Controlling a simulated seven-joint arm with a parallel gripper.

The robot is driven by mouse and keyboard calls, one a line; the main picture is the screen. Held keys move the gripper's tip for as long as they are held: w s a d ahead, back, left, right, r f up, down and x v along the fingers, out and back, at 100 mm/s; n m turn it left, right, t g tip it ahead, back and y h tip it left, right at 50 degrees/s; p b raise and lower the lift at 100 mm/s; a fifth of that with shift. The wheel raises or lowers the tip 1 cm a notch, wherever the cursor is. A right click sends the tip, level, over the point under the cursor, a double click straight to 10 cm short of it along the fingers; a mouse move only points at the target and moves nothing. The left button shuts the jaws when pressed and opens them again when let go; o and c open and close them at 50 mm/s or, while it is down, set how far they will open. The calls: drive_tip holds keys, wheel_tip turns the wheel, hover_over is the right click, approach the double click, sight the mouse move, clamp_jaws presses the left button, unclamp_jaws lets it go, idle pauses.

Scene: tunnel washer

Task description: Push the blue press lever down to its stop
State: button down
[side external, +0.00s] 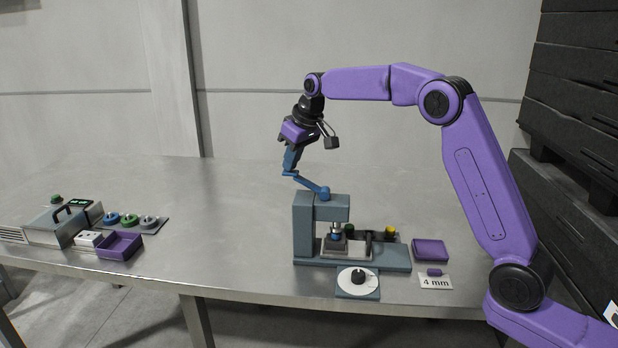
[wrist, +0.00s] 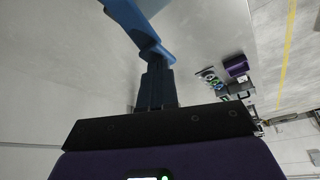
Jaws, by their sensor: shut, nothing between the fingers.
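The blue press lever (side external: 307,183) runs from its round pivot on the grey-blue press (side external: 305,228) up and to the left, so it stands raised. My gripper (side external: 291,163) is above the lever's outer end, pointing down, with its blue fingers shut and empty. The fingertips are at or very close to the lever end; I cannot tell whether they touch. In the wrist view, the shut fingers (wrist: 156,62) reach toward the blue lever (wrist: 138,22), which crosses just beyond them. The fingertips overlap the lever there.
A white dial (side external: 345,283) sits before the press. A purple pad (side external: 430,250) and a "4 mm" card (side external: 436,283) lie to its right. At the left are a purple tray (side external: 120,247), a grey device (side external: 62,222) and several coloured knobs. The table's middle is clear.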

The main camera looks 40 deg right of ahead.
wheel_tip(320, 180, up, 8)
drive_tip(key=shift+r, duration=0.15)
idle(1.0)
idle(0.3)
drive_tip(key=s+a+f+n+g, duration=0.1)
drive_tip(key=s+a+f+n, duration=0.3)
drive_tip(key=s, duration=0.7)
drive_tip(key=s+a+f+n+g, duration=0.1)
drive_tip(key=s+a+f+g, duration=0.3)
drive_tip(key=s, duration=0.8)
drive_tip(key=s+d+f+n, duration=0.1)
drive_tip(key=s+d+f, duration=0.2)
drive_tip(key=s, duration=0.5)
drive_tip(key=s+d+f+n, duration=0.2)
drive_tip(key=s+d+f, duration=0.1)
drive_tip(key=s, duration=0.6)
drive_tip(key=s+d+f+n, duration=0.1)
drive_tip(key=s+d+f, duration=0.2)
drive_tip(key=s, duration=0.5)
drive_tip(key=shift+s+d+n+t+h, duration=0.25)
drive_tip(key=shift+d+n+t+h, duration=0.05)
drive_tip(key=shift+d+t+h, duration=0.1)
